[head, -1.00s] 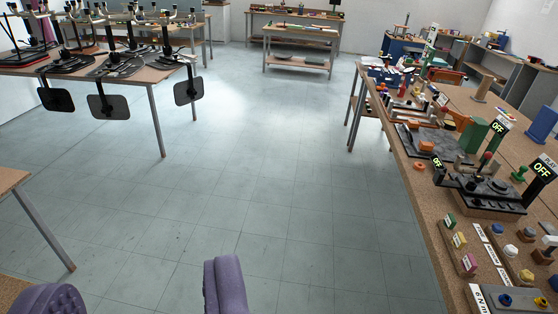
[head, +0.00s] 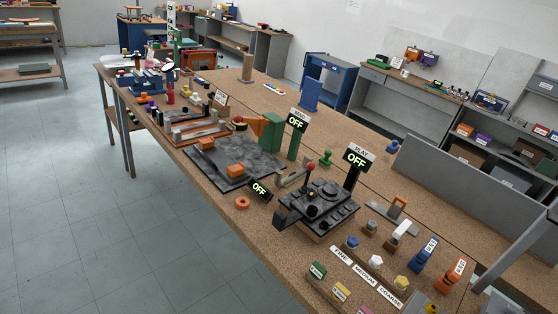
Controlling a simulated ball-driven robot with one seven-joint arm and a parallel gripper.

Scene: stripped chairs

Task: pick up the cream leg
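I cannot make out a cream leg in the head view. The long cork-topped bench (head: 245,207) fills the middle and right of the view, with many small devices and blocks on it. No stripped chair shows. My gripper is out of the picture, so I cannot see its fingers or whether it holds anything.
A black control box (head: 318,207) with a red-knobbed lever and "OFF" signs stands on the bench. A dark plate (head: 235,160) carries orange blocks. A blue cabinet (head: 327,80) and grey workbenches (head: 410,100) stand behind. The tiled floor (head: 100,215) at left is clear.

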